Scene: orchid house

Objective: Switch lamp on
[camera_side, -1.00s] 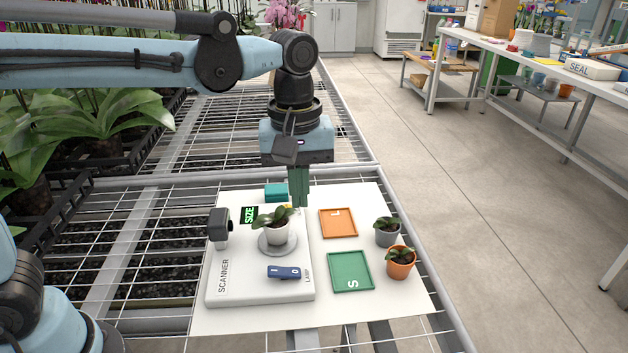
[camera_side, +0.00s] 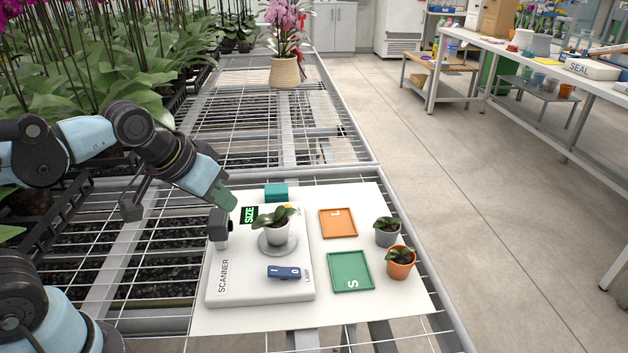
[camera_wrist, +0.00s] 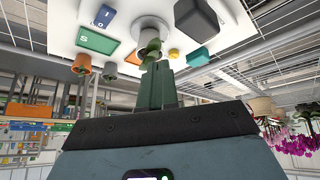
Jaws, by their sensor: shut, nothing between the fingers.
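The lamp switch (camera_side: 284,272) is a dark blue rocker marked I and O, on the front right of the white scanner base (camera_side: 228,283), beside the word LAMP. It also shows upside down at the top of the wrist view (camera_wrist: 105,16). My gripper (camera_side: 231,203) is shut and empty. It is behind the black scanner head (camera_side: 217,225), at the board's back left, apart from the switch. In the wrist view its green fingers (camera_wrist: 158,68) are together. Which side of the rocker is pressed I cannot tell.
A plant in a white pot (camera_side: 276,232) stands on the scanner's round plate. An orange tray (camera_side: 338,223), a green tray (camera_side: 350,272), a grey pot (camera_side: 387,237) and an orange pot (camera_side: 400,267) are to the right. A teal block (camera_side: 276,192) is behind.

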